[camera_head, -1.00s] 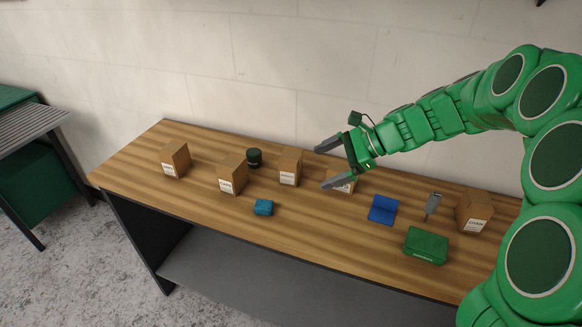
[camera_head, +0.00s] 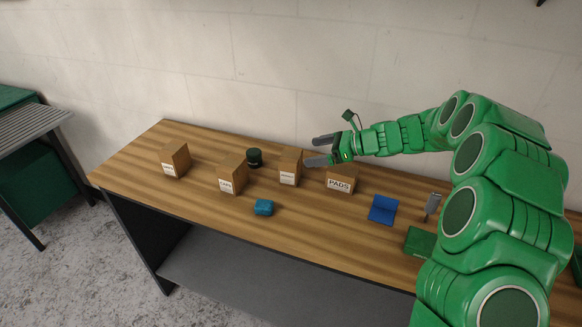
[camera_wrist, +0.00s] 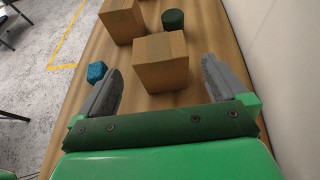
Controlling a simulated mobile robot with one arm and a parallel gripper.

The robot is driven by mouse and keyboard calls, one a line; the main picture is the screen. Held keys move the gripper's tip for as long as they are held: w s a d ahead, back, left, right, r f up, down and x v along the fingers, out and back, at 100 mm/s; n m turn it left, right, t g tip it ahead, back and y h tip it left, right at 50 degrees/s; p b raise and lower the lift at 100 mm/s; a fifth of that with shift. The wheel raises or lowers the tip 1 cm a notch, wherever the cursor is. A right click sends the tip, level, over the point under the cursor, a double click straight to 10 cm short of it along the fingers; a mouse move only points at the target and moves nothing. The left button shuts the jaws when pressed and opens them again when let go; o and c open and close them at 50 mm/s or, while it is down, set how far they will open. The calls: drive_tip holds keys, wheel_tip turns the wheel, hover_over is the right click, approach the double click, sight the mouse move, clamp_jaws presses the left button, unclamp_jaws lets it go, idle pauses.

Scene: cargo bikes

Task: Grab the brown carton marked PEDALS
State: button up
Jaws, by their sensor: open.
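A brown carton (camera_head: 290,168) stands near the middle of the bench, its white label too small to read surely; its longer word could be PEDALS. My gripper (camera_head: 311,151) is open and empty, just right of this carton's top, fingers pointing left. In the wrist view the carton (camera_wrist: 160,62) shows ahead between the two spread fingers (camera_wrist: 160,75), with no visible contact. Its label is hidden there.
A carton marked PADS (camera_head: 340,179) stands close below my gripper. Left are two more cartons (camera_head: 233,174) (camera_head: 175,159), a dark green jar (camera_head: 254,158) and a teal block (camera_head: 263,207). A blue item (camera_head: 383,209) and green box (camera_head: 420,241) lie right.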

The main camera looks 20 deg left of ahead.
sight(294, 155)
drive_tip(key=x, duration=1)
drive_tip(key=shift+s+a+f, duration=0.1)
drive_tip(key=shift+a+f, duration=0.1)
drive_tip(key=shift+a, duration=0.1)
drive_tip(key=c, duration=0.8)
drive_tip(key=shift+c, duration=0.2)
drive_tip(key=shift+r, duration=0.1)
